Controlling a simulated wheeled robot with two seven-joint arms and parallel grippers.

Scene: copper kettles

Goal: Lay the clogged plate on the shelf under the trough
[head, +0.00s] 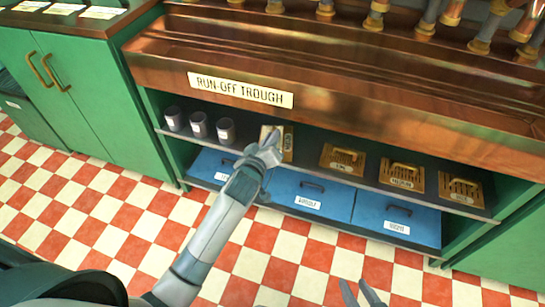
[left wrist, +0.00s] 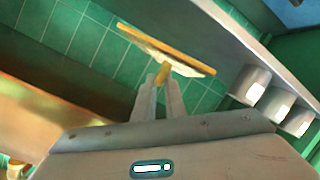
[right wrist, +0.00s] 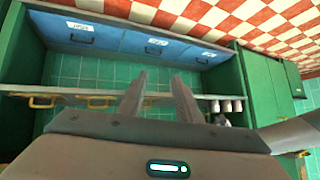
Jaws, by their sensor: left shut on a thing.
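My left gripper (head: 270,152) is shut on the small yellow handle of a brass-coloured plate (head: 288,146). In the left wrist view the plate (left wrist: 166,48) shows nearly edge-on beyond the fingers, with a pale strip along it; I cannot see whether it is clogged. It is at the shelf (head: 312,168) under the copper trough (head: 350,105), between the grey cups and the other plates. I cannot tell whether it touches the shelf. My right gripper (head: 360,293) is open and empty, low in front of the cabinet; its fingers (right wrist: 160,95) stand apart.
Three slotted plates with handles, the left (head: 342,159), middle (head: 402,176) and right one (head: 461,190), lie on the shelf. Three grey cups (head: 198,124) stand at its left. Blue drawers (head: 309,194) are below. A green cabinet (head: 70,90) stands at left.

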